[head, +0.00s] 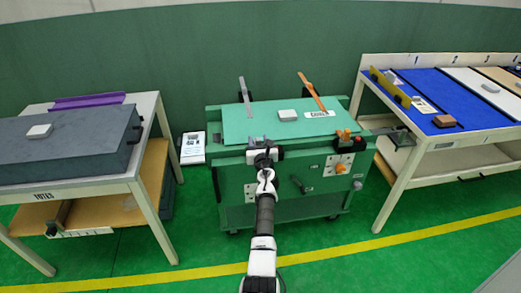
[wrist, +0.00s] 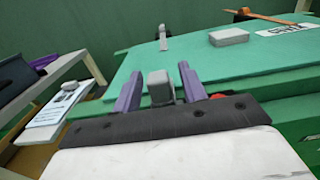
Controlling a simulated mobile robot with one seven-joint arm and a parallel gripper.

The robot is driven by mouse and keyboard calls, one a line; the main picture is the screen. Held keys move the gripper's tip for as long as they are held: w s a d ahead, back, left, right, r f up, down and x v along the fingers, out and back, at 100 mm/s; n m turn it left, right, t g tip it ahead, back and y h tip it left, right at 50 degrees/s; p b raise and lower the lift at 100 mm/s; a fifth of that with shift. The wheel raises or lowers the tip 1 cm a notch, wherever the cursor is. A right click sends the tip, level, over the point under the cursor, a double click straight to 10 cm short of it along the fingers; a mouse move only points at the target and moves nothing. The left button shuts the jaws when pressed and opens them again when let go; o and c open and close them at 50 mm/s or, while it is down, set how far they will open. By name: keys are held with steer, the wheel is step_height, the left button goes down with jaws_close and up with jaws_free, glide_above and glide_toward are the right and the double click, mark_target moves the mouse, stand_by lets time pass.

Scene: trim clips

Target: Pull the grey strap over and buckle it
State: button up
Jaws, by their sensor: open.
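The grey strap (head: 245,95) stands up, tilted, at the back left edge of the green cart's top. In the wrist view its grey end (wrist: 163,38) shows beyond the cart top. My gripper (head: 261,147) is at the cart's front left edge. In the wrist view its purple fingers (wrist: 158,88) are open, one on each side of a small grey block (wrist: 160,86), likely the grey buckle. I cannot tell whether they touch it. In the head view my wrist covers most of that spot.
An orange strap (head: 312,92) stands at the back right, with an orange buckle (head: 343,137) at the front right. A light grey block (head: 287,115) and a label (head: 319,114) lie on the cart top (head: 240,125). Tables flank the cart left (head: 147,108) and right (head: 420,150).

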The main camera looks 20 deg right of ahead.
steer(key=p+v, duration=0.3)
steer(key=v, duration=1)
steer(key=shift+s, duration=0.25)
